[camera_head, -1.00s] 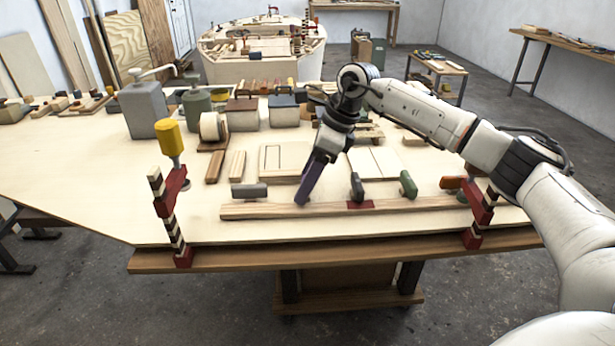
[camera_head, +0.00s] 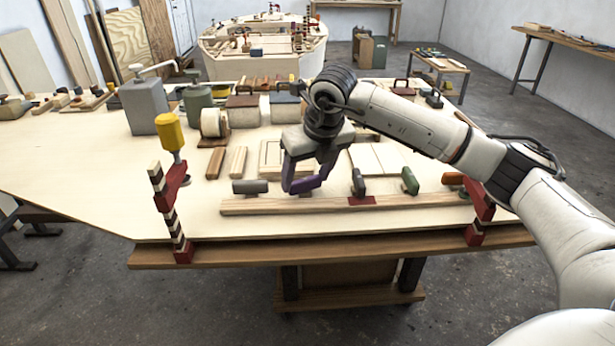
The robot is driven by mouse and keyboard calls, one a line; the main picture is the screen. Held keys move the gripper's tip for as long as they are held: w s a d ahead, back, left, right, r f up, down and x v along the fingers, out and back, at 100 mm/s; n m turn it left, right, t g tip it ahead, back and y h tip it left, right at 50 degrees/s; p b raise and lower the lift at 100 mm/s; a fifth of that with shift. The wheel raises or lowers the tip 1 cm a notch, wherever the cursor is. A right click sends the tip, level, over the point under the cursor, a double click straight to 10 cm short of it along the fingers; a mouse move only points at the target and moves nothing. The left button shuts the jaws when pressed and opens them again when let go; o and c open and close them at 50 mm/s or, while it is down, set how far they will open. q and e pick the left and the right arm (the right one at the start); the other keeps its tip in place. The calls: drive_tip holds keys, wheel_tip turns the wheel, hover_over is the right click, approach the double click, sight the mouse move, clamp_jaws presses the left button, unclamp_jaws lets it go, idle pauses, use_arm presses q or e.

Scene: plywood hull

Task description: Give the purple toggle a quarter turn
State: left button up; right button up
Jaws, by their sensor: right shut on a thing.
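The purple toggle (camera_head: 308,184) is on the long wooden strip (camera_head: 270,206) near the front edge of the workbench. My right gripper (camera_head: 305,187) reaches down over it from above and is shut on it. The fingers and wrist cover part of the toggle. Its visible part lies at a slight slant, nearly along the strip. A grey toggle (camera_head: 250,187) lies along the strip to its left. A dark grey toggle (camera_head: 358,182) and a green toggle (camera_head: 409,181) stand to its right, pointing more across the strip. My left gripper is out of view.
A red clamp with a yellow handle (camera_head: 171,134) stands at the left end of the strip. Another red clamp (camera_head: 480,212) is at the right, partly behind my right arm. Several canisters and boxes stand behind, including a grey canister (camera_head: 145,107).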

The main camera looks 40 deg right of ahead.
drive_tip(key=shift+w+a+r+m+g+h+b, duration=0.15)
drive_tip(key=shift+m+h, duration=0.2)
drive_tip(key=shift+m, duration=0.65)
drive_tip(key=shift+s+d+f+m+g+h+b, duration=0.15)
drive_tip(key=shift+m+h, duration=0.2)
drive_tip(key=shift+m, duration=0.65)
drive_tip(key=shift+w+a+r, duration=0.1)
drive_tip(key=shift+w, duration=0.05)
drive_tip(key=o, duration=0.8)
drive_tip(key=shift+b+v, duration=0.35)
drive_tip(key=shift+v, duration=4.85)
drive_tip(key=shift+a, duration=0.1)
